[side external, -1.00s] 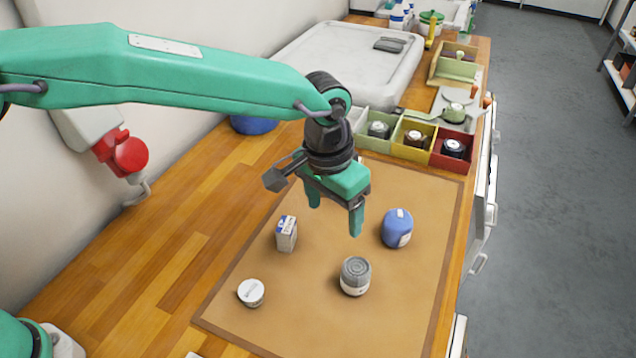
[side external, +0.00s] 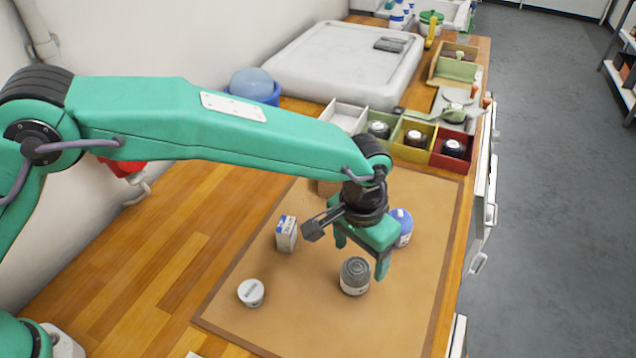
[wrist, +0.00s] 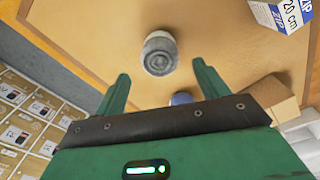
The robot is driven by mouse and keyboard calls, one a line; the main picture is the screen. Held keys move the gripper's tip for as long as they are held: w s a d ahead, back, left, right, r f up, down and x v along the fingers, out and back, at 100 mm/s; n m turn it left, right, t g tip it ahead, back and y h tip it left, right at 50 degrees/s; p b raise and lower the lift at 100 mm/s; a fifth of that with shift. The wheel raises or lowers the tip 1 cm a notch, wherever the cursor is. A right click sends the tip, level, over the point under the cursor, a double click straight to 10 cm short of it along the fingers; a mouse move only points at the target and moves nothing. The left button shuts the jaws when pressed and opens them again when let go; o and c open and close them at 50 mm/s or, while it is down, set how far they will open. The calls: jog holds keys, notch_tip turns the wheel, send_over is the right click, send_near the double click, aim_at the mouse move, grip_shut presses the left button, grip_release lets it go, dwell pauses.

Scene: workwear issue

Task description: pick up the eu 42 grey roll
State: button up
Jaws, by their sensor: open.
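The grey roll (side external: 355,277) stands on the brown mat (side external: 300,325), with a dark grey ribbed top and a pale label band on its side. I cannot read a size on it. In the wrist view the grey roll (wrist: 159,55) lies ahead of the space between my fingers. My gripper (side external: 361,255) is open and empty, just above and behind the roll, apart from it. In the wrist view my gripper (wrist: 162,73) shows both fingers spread with nothing between the tips.
A blue roll (side external: 403,227) is partly hidden behind my gripper. A small zip box (side external: 286,234) and a white-topped roll (side external: 251,292) stand to the left. Coloured bins, including a red one (side external: 452,160), line the mat's back edge. The mat's front right is clear.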

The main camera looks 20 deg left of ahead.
aim_at(357, 266)
jog(key=shift+f, duration=0.1)
jog(key=shift+s+f, duration=0.15)
jog(key=shift+f, duration=2.4)
jog(key=c, duration=1)
